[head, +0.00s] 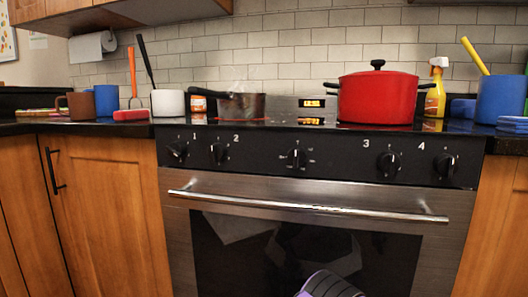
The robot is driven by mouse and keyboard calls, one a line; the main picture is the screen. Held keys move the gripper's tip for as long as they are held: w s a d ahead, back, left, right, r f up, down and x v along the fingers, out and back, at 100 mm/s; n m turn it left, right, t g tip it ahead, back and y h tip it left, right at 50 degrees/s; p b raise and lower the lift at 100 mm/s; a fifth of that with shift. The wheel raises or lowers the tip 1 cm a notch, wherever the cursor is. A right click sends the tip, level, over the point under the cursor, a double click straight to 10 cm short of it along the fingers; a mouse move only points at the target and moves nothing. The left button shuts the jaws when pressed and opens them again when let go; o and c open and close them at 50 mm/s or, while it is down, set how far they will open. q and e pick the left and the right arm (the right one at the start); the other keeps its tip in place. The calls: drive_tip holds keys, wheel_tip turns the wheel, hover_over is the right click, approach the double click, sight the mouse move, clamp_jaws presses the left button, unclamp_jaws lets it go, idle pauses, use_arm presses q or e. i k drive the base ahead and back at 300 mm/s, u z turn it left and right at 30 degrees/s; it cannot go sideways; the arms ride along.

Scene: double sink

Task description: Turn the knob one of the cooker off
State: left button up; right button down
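The cooker (320,205) stands in the middle of the head view, with a black control panel above a steel oven door. Knob one (177,151) is the leftmost knob, beside the printed number 1. Its pale mark looks tilted from upright, unlike the mark of knob two (219,153), which looks near upright. Knob three (388,163), knob four (445,166) and a middle knob (296,158) are further right. Neither of my grippers is in view, and nothing touches knob one.
A steaming dark saucepan (243,106) and a red lidded pot (378,98) stand on the hob. The oven handle (305,207) sticks out below the knobs. A purple striped object (330,285) shows at the bottom edge. The space before the knobs looks clear.

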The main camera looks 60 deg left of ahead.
sight(177, 150)
drive_tip(key=z, duration=0.55)
drive_tip(key=k, duration=0.5)
drive_tip(key=u, duration=2)
